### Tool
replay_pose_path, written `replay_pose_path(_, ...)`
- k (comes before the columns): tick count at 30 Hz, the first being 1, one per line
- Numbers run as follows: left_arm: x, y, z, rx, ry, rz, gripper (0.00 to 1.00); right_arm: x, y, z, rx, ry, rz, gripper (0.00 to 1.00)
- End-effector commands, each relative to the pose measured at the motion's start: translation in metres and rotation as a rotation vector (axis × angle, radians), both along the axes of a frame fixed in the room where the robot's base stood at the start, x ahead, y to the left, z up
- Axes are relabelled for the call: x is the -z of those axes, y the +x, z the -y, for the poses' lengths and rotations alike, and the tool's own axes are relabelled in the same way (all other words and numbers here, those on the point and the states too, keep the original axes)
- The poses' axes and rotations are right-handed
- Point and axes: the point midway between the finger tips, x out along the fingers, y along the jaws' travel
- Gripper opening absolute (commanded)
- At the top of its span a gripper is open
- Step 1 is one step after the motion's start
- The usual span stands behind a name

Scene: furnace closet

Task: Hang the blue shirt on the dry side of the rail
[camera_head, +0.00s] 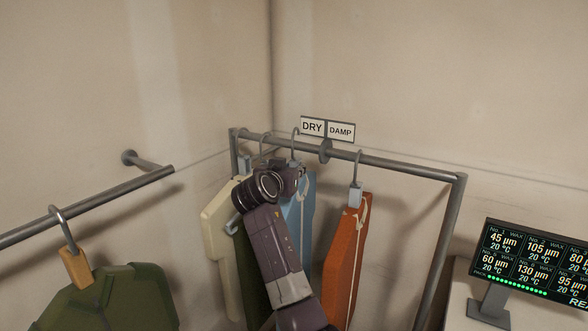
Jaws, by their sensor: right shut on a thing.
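The blue shirt (304,205) is at the rail (400,163), mostly behind my right arm. A hook above it reaches the rail on the DRY side, left of the round divider (325,151); whether it rests on the bar is hard to tell. My right gripper (292,176) is shut at the top of the blue shirt, just below the rail; its fingertips and the grip point are partly hidden. The sign (327,129) reads DRY on the left and DAMP on the right. My left gripper is not in view.
A cream garment (217,225) and a dark green one hang on the DRY side, left of my arm. An orange garment (345,250) hangs on the DAMP side. A wall bar (110,200) with a green garment (110,300) is at left. A display (535,262) stands at right.

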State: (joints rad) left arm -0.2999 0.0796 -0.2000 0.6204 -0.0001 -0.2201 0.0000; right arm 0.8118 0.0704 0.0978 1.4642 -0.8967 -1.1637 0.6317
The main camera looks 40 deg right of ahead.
Motion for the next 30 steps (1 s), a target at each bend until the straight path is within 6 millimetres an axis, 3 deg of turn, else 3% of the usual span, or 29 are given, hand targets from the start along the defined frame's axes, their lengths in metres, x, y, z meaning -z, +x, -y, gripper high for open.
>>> replay_pose_path(30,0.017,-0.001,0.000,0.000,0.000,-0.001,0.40,0.020,0.000,0.002,0.000,-0.002,0.003,0.00)
